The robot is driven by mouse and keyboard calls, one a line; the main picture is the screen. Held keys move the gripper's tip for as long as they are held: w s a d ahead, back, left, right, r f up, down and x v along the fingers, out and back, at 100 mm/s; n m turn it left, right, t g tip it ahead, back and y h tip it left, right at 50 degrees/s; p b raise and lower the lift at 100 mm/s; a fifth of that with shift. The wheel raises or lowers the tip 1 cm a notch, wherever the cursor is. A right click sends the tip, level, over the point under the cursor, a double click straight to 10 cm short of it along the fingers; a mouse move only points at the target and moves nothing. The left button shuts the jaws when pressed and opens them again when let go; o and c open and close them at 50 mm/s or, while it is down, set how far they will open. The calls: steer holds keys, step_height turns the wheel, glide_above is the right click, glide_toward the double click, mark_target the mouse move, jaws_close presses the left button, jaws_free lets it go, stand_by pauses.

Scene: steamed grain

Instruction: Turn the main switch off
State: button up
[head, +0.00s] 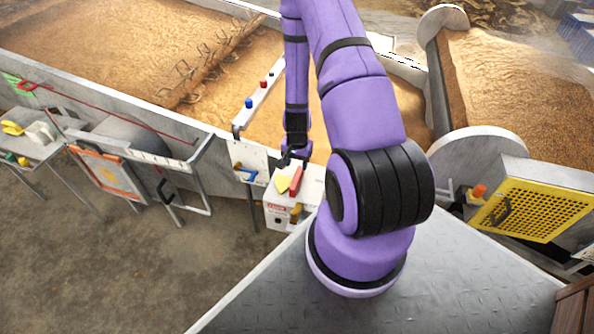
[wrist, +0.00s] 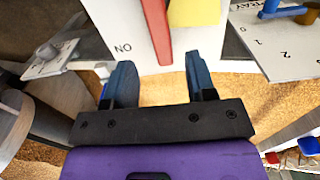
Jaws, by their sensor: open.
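The main switch is a white box (head: 276,214) with a red lever (head: 296,180) and a yellow piece (head: 282,184) on its top. In the wrist view the red lever (wrist: 157,28) runs down from the top edge, its near end in line with the gap between my fingertips. The word ON shows upside down on the white face left of the lever. My gripper (wrist: 159,66) is open, with a dark blue finger on either side of the lever's line. In the head view my gripper (head: 292,158) is just above and behind the box. I cannot tell whether the fingers touch the lever.
A white panel with 0, 1 and 2 marks and a blue handle (wrist: 285,12) is close on the right in the wrist view. A bar with blue and red knobs (head: 260,90) rises behind the box. Grain vats lie beyond; a yellow grille (head: 522,208) stands at right.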

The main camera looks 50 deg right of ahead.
steer(key=shift+r, duration=1.65)
steer(key=w+a+r+n+t, duration=0.1)
steer(key=w+a+r+n, duration=0.15)
steer(key=r, duration=0.75)
steer(key=w+a+r+n+t, duration=0.15)
steer(key=a+r, duration=0.25)
steer(key=r, duration=0.6)
steer(key=w+a+r+n, duration=0.15)
steer(key=a+r, duration=0.25)
steer(key=r, duration=0.5)
steer(key=s+a+r+n+t, duration=0.1)
steer(key=s+a+r+n, duration=0.2)
steer(key=r, duration=0.4)
steer(key=s+a+r+n, duration=0.1)
steer(key=s+a+r, duration=0.25)
steer(key=r, duration=0.25)
steer(key=s+a+r+n+t, duration=0.1)
steer(key=s+a+r, duration=0.1)
steer(key=s+r, duration=0.2)
steer(key=s+a+r+n, duration=0.2)
steer(key=s+r, duration=0.2)
steer(key=s, duration=0.6)
steer(key=shift+a+t, duration=0.15)
steer(key=shift+t, duration=0.2)
steer(key=shift+w+n, duration=0.1)
steer(key=shift+n, duration=0.15)
